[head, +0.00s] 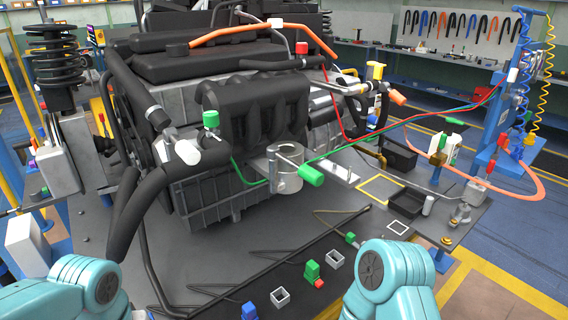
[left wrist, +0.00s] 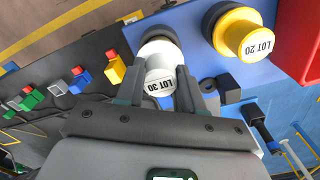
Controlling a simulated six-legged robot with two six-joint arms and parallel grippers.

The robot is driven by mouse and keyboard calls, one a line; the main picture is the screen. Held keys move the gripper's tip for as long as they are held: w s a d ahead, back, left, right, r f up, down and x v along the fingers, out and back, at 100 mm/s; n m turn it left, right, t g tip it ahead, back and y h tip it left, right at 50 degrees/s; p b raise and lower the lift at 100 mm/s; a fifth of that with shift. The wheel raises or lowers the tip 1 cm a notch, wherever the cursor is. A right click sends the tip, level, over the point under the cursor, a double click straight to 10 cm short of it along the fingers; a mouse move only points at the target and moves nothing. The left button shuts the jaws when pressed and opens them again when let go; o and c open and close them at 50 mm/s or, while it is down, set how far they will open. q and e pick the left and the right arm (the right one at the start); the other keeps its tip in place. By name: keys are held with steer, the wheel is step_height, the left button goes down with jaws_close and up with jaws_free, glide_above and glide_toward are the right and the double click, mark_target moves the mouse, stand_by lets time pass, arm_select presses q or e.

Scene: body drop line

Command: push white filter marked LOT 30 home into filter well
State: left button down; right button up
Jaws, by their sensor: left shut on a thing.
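The white filter (left wrist: 160,64) marked LOT 30 shows in the left wrist view, its label upside down in the picture. A dark ring and a pale rounded part show behind its body. My left gripper (left wrist: 165,80) is shut on it, one dark finger on each side. The filter is over or on the edge of a blue surface; I cannot tell if it touches it. In the head view a grey metal cup (head: 288,178) stands at the engine's front; I cannot tell if this is the filter well. My right gripper is in neither view.
A yellow filter (left wrist: 241,34) marked LOT 20 stands on the blue surface (left wrist: 195,55), near a red box (left wrist: 300,40). Small coloured plugs (left wrist: 75,83) lie left. The engine (head: 250,110) fills the head view's middle, with hoses and cables around it. A black tray (head: 407,203) lies right.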

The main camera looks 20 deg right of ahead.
arm_select(q)
steer(key=shift+r+p, duration=2.05)
steer(key=shift+r, duration=0.7)
steer(key=shift+f, duration=0.1)
